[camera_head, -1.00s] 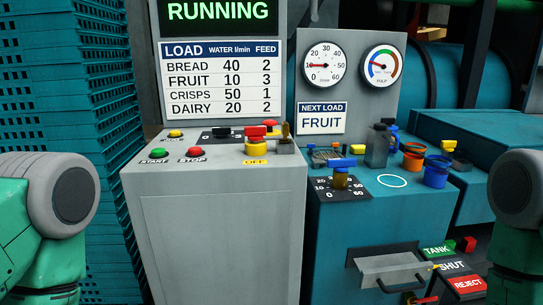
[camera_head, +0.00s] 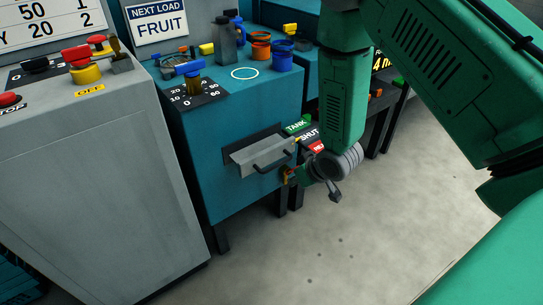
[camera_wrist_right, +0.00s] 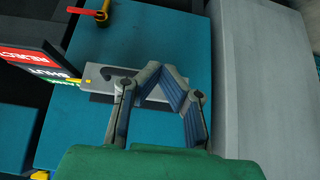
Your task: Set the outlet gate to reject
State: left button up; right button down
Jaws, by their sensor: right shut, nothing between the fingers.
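The gate label plate has a green TANK label (camera_head: 298,126), a SHUT label (camera_head: 308,136) and a red REJECT label (camera_head: 317,147). In the right wrist view the red REJECT label (camera_wrist_right: 18,57) lies at the left edge. A small yellow pointer (camera_wrist_right: 88,82) sits beside the SHUT label. A red lever (camera_wrist_right: 84,12) with a yellow hub is at the top, apart from my fingers. The same lever (camera_head: 288,175) seems to show below the outlet in the head view. My right gripper (camera_wrist_right: 163,76) is shut and empty, over the grey outlet tray. My left gripper is out of view.
The grey outlet tray (camera_head: 245,157) with a dark handle sticks out of the teal machine (camera_head: 230,115). A grey control cabinet (camera_head: 100,180) stands to the left. Cups and a jug stand on the machine top. The floor (camera_head: 340,260) at right is clear.

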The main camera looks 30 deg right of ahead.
aim_at(271, 161)
jog(key=w+d+r+t, duration=0.2)
jog(key=w+d+r, duration=0.15)
jog(key=w, duration=0.25)
jog(key=b+x, duration=0.1)
jog(key=x, duration=0.2)
jog(key=b+x, duration=0.1)
jog(key=x, duration=0.2)
jog(key=b+x, duration=0.1)
jog(key=x, duration=0.2)
jog(key=shift+a+f, duration=0.1)
jog(key=shift+a, duration=0.25)
